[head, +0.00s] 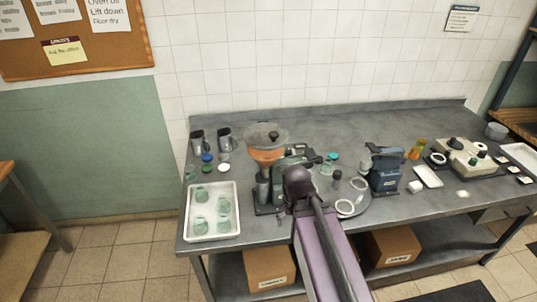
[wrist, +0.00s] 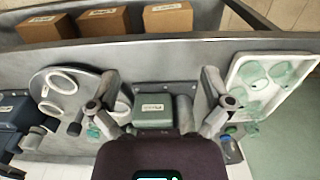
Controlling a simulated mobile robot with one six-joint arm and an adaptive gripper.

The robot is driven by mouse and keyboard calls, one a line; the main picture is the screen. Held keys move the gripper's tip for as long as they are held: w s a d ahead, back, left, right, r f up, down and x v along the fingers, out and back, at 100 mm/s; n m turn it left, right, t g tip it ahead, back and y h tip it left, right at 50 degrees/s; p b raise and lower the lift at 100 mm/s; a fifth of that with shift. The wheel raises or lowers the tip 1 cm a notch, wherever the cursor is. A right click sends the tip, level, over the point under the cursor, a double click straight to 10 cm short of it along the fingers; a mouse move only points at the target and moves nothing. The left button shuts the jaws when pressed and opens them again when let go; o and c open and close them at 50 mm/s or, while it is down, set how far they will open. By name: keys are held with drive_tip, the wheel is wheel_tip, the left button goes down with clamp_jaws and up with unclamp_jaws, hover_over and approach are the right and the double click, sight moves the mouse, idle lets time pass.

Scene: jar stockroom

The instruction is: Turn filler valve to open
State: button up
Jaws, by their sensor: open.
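The filler (head: 267,153) stands on the metal bench in the head view, with an orange-filled hopper under a clear lid and a green body. My gripper (head: 297,177) is in front of it and hides much of its body. In the wrist view my gripper (wrist: 158,108) is open, its two fingers spread on either side of a green labelled box (wrist: 154,112), which looks like the filler's body. Nothing is held between the fingers. I cannot make out the valve handle or its position in either view.
A white tray (head: 195,230) of green glass jars lies left of the filler. A round grey plate (head: 362,204) with pale rings lies right. A blue device (head: 383,172) stands beyond it. Metal jugs (head: 226,140) stand behind left. Cardboard boxes (head: 268,267) sit on the shelf below.

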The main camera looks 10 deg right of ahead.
drive_tip(key=shift+c, duration=1.3)
wheel_tip(320, 180, down, 2)
drive_tip(key=shift+f+b, duration=0.1)
drive_tip(key=shift+b, duration=1.05)
drive_tip(key=c, duration=0.3)
drive_tip(key=shift+a, duration=0.1)
